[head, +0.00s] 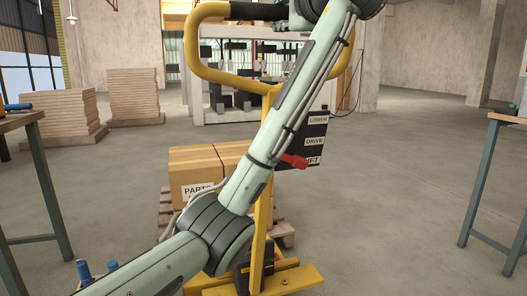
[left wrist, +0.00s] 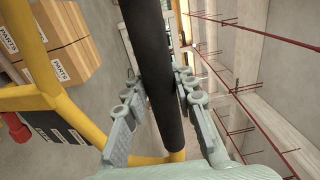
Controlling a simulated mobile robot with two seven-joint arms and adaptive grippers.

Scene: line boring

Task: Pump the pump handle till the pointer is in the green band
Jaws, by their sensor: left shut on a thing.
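A yellow tubular handle (head: 195,45) with a black grip (head: 258,11) rises at the top of the head view; I take it for the pump handle. In the left wrist view, the black bar (left wrist: 155,45) runs between the fingers of my left gripper (left wrist: 160,85), which is shut on it. No pointer or green band shows.
Cardboard boxes (head: 195,165) marked PARTS sit on a wooden pallet behind the mast. Workbenches stand at the left (head: 20,120) and right (head: 508,119) edges. Stacked boards (head: 62,122) lie at the back left. The floor (head: 400,200) at right is clear.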

